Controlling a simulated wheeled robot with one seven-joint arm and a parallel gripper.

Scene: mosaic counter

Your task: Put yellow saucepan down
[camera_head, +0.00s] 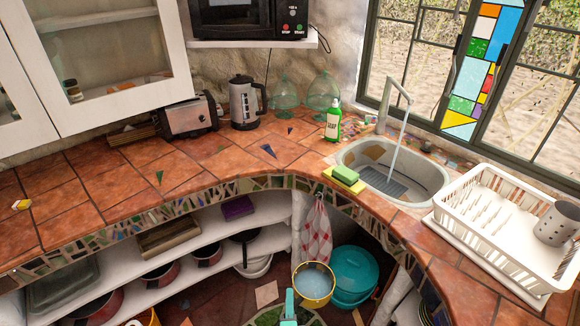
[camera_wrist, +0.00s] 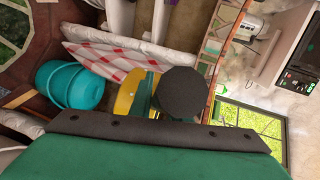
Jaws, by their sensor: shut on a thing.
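The yellow saucepan (camera_head: 315,284) shows in the head view below the counter's front edge, open side up, with a pale bluish inside. Part of its yellow side shows in the wrist view (camera_wrist: 126,97), behind a dark round shape (camera_wrist: 181,93) that I cannot name for sure. My gripper (camera_head: 289,300) is the teal part at the saucepan's left side, shut on it. The exact grip point and the handle are hidden. I cannot tell how high the pan is above the floor.
The terracotta counter (camera_head: 160,165) is clear at left centre. A toaster (camera_head: 188,116), kettle (camera_head: 244,103), green bottle (camera_head: 333,122), sponge (camera_head: 345,175), sink (camera_head: 350,155) and white dish rack (camera_head: 490,215) stand along it. A teal bucket (camera_head: 352,272) is beside the saucepan below.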

